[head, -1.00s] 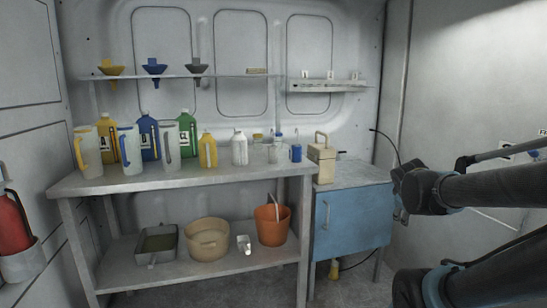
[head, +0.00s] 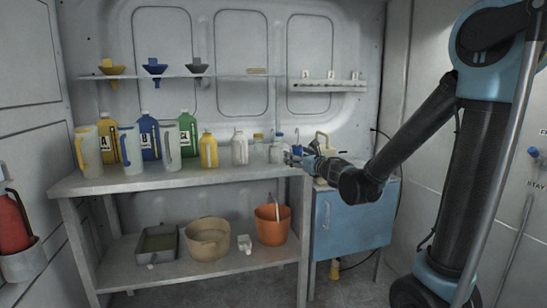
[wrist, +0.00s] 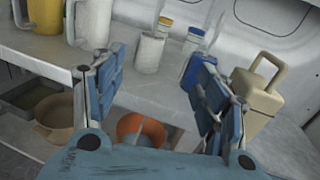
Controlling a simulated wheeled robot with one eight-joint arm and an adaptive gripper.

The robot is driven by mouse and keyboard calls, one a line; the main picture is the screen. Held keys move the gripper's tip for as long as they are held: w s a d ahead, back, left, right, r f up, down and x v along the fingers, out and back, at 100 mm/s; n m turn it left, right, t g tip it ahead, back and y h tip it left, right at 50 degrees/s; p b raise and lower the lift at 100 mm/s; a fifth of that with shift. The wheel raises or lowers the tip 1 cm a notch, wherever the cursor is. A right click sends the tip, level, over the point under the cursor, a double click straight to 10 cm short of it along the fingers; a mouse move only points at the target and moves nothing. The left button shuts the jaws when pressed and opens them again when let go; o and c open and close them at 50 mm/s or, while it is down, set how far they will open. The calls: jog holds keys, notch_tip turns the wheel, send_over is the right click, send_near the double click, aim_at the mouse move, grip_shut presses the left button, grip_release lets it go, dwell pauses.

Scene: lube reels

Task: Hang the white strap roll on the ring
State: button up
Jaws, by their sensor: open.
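My gripper (head: 298,157) is open and empty at the right end of the workbench, above its edge. In the wrist view, my gripper (wrist: 160,72) has its two blue fingers spread apart, with the bench top between and beyond them. A small white object (head: 245,244) lies on the lower shelf between the tan basin and the orange bucket; it may be the white strap roll, but is too small to tell. A wall rack (head: 327,85) with several white tags hangs at the upper right; I cannot make out a ring on it.
The workbench (head: 125,182) holds jugs and bottles at the back. A blue container (wrist: 197,72) stands close behind my right finger. A beige can (wrist: 258,92) is just right of it. Below are a tan basin (head: 206,243) and an orange bucket (head: 271,232). A blue cabinet (head: 350,220) stands right.

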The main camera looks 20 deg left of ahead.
jog(key=a+n, duration=0.1)
send_near(273, 146)
jog(key=x, duration=0.5)
jog(key=shift+f, duration=0.35)
jog(key=shift+r+x, duration=0.1)
jog(key=shift+x, duration=1.25)
jog(key=shift+r+x, duration=0.15)
jog(key=shift+x, duration=1.2)
jog(key=shift+d, duration=0.1)
jog(key=c, duration=1.3)
